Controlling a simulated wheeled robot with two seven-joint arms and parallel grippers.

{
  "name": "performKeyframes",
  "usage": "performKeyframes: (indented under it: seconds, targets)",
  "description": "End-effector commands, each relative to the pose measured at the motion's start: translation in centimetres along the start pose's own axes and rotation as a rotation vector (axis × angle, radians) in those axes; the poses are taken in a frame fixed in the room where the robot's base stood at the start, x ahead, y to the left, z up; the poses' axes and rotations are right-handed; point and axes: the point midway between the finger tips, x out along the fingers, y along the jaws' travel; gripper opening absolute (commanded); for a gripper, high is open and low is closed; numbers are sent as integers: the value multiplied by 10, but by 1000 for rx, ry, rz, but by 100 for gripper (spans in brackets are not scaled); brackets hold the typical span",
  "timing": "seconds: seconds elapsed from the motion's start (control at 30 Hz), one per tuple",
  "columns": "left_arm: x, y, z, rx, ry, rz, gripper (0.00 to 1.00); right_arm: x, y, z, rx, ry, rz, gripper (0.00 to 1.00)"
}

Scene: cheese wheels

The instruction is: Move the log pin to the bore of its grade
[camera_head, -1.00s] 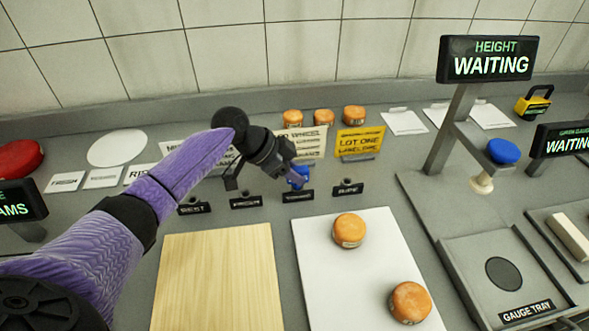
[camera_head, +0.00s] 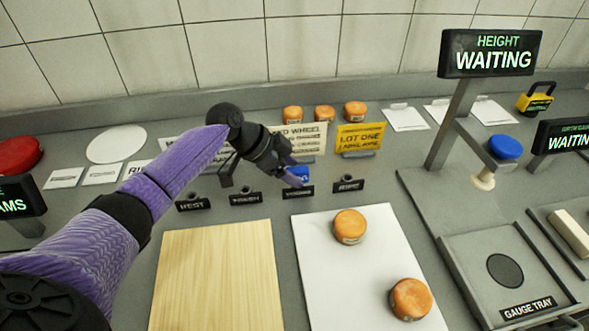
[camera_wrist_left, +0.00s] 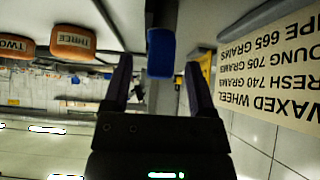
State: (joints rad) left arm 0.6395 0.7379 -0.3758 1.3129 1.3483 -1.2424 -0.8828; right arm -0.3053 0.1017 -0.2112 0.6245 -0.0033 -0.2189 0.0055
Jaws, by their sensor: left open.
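The log pin shows its blue head (camera_head: 297,174) above the row of bore labels, behind the third label (camera_head: 298,191), which seems to read YOUNG. My left gripper (camera_head: 289,172) is open just to the left of it. In the left wrist view the blue pin (camera_wrist_left: 160,52) lies between the open fingers, near their tips, with a visible gap on each side. The pin's lower part and its bore are hidden. The labels REST (camera_head: 194,205), FRESH (camera_head: 246,199) and RIPE (camera_head: 348,185) stand in the same row. My right gripper is not in view.
Behind the pin stand a waxed wheel weight card (camera_head: 308,138), a yellow lot card (camera_head: 360,138) and small orange wheels. In front are a wooden board (camera_head: 217,275) and a white board (camera_head: 325,275) with two orange wheels. A height gauge (camera_head: 485,60) stands at right.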

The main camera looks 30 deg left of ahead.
Motion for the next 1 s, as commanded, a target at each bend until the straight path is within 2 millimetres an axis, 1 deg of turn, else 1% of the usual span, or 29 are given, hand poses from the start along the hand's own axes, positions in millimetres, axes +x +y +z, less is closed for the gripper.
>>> performKeyframes:
  seconds: [0.03,0.2,0.33,0.47,0.9,0.97,1.0]
  targets:
    - [-15,0,-2,2,-3,-4,73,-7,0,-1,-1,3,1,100]
    - [-59,0,-2,1,-3,-3,73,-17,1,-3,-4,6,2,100]
    - [-80,0,-1,1,-1,-1,73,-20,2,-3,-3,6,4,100]
    - [-87,0,-1,1,-2,1,73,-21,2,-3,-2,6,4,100]
    - [-87,0,0,1,-1,1,73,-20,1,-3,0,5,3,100]
    - [-90,0,-3,2,0,0,73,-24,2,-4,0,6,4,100]
    - [-95,0,-8,3,1,-1,73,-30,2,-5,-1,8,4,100]
